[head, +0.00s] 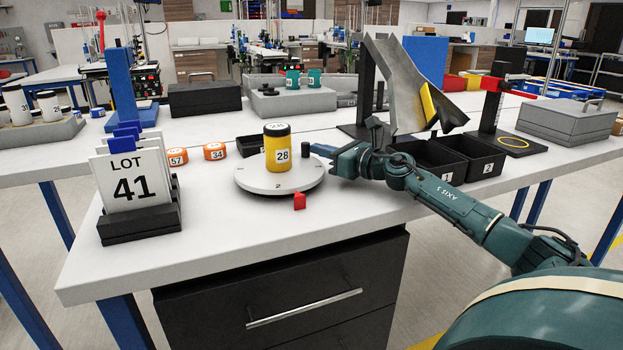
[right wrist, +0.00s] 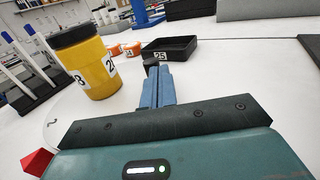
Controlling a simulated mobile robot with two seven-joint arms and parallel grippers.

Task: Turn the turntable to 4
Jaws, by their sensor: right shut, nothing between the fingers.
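The white round turntable (head: 245,181) stands on the white table with a yellow black-lidded jar (head: 277,152) marked 28 on it. A digit 2 shows on its front rim, a little left of the red pointer (head: 299,202); I see no 4. A short black peg (head: 305,148) shows just right of the jar. My right gripper (head: 318,150) is shut and empty at the turntable's back right, close to the peg; I cannot tell whether they touch. In the right wrist view the fingers (right wrist: 156,85) point past the jar (right wrist: 88,63). My left gripper is not in view.
A black rack with LOT 41 cards (head: 135,185) stands left. Orange pucks (head: 215,151) and a black tray (right wrist: 170,48) marked 25 lie behind the turntable. Black bins (head: 472,150) and a metal chute (head: 400,85) stand right. The table front is clear.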

